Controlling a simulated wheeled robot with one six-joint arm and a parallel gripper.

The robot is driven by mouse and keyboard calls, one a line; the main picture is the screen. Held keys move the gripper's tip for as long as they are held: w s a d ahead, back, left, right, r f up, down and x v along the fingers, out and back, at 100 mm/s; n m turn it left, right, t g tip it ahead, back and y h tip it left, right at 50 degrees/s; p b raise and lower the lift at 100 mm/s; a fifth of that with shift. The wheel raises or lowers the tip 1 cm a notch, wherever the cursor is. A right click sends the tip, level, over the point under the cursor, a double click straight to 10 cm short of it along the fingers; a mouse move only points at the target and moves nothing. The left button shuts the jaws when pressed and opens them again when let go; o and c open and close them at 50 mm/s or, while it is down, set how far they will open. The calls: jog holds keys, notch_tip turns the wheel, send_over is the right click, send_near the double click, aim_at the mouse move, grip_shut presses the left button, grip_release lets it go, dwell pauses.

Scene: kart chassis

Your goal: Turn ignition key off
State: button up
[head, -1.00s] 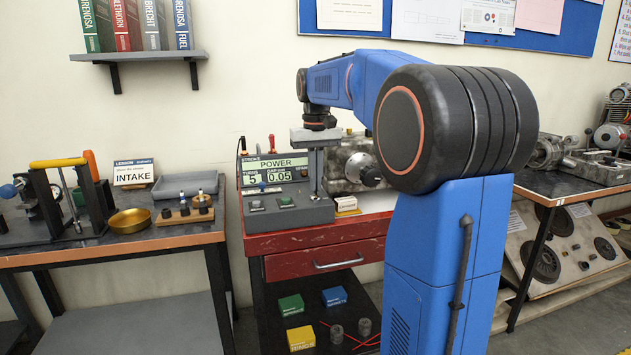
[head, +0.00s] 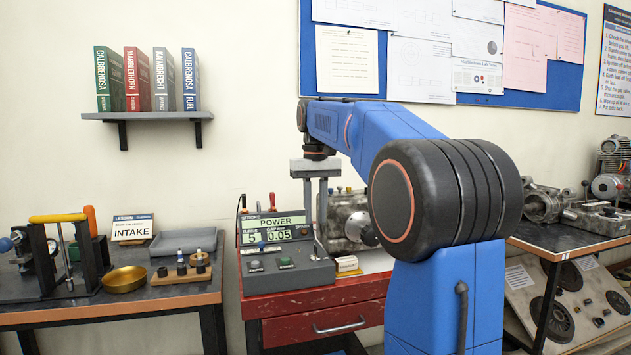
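A grey control box (head: 290,272) with a POWER display (head: 275,229) stands on the red cabinet. It has two small switches on its front panel and a blue-tipped lever behind them. No ignition key can be made out clearly; the box's right part is partly behind my fingers. My gripper (head: 315,236) points straight down at the right end of the box. Contact between the fingertips and the box cannot be judged.
My blue arm covers the right of the red cabinet (head: 318,325). A metal engine part (head: 340,215) stands close right of my fingers. A small pale box (head: 347,264) lies beside the control box. The left bench holds a brass bowl (head: 124,280) and a grey tray (head: 185,243).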

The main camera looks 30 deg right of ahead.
notch_tip(320, 180, up, 10)
jog(key=shift+f, duration=0.2)
dwell(0.6)
jog(key=s+a+f+n+t, duration=0.2)
jog(key=s+a+f, duration=0.9)
jog(key=s+f, duration=0.3)
jog(key=s+a+f+t, duration=0.1)
jog(key=s+a+f, duration=0.1)
jog(key=s+f, duration=0.6)
jog(key=s+a+f+n+t, duration=0.1)
jog(key=s+a+f, duration=0.1)
jog(key=s+f, duration=0.6)
notch_tip(320, 180, down, 5)
jog(key=shift+a+f+t, duration=0.15)
jog(key=shift+a+t, duration=0.25)
jog(key=shift+s+d, duration=0.1)
jog(key=shift+s, duration=0.05)
